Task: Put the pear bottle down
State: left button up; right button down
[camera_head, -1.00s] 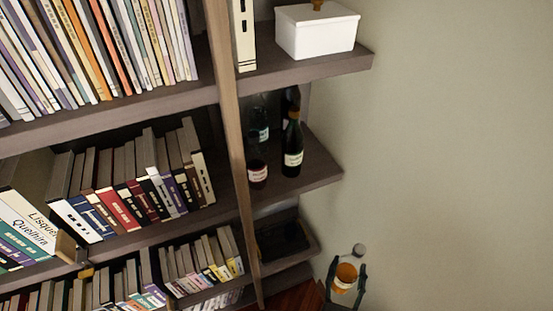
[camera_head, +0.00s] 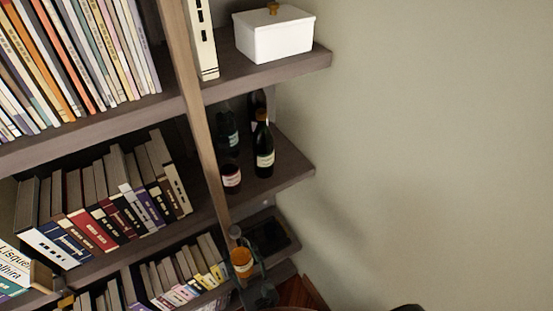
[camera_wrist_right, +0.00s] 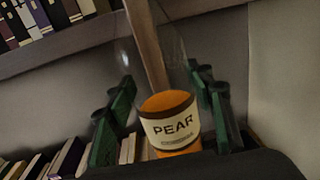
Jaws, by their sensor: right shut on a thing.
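The pear bottle (camera_head: 241,262) has a clear neck with a grey cap and an orange body. It stands nearly upright in my right gripper (camera_head: 248,266), low in the head view. In the right wrist view the bottle (camera_wrist_right: 172,128) shows its white PEAR label between the green-padded fingers of my right gripper (camera_wrist_right: 162,85), which is shut on it. In the head view the bottle overlaps the upright post and the left part of the lower side shelf. I cannot tell whether its base touches anything; the base is hidden. My left gripper is not in view.
A dark wine bottle (camera_head: 264,152) and a small dark jar (camera_head: 231,179) stand on the middle side shelf (camera_head: 290,168). A white lidded box (camera_head: 275,38) sits above. A dark tray (camera_head: 272,236) lies on the lower side shelf. Books fill the left shelves; the wall right is bare.

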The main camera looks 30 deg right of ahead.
pick_arm(q)
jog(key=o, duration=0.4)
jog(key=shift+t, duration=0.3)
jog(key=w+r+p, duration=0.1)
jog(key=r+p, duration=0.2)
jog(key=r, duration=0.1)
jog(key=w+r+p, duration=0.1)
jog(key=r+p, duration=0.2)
jog(key=p, duration=0.1)
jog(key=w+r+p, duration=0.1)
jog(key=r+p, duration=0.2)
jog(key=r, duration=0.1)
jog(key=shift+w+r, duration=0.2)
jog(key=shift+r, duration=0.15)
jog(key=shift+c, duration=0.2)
pick_arm(e)
jog(key=w+d+r+m+h+p, duration=0.1)
jog(key=d+r+h+p, duration=0.1)
jog(key=d+r+p, duration=1.85)
pick_arm(q)
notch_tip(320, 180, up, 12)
jog(key=b, duration=0.8)
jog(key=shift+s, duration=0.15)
pick_arm(e)
jog(key=w+d+r, duration=0.1)
jog(key=w+d, duration=0.3)
jog(key=w, duration=0.5)
jog(key=w+d, duration=0.4)
jog(key=w, duration=0.5)
jog(key=shift+d+r, duration=0.4)
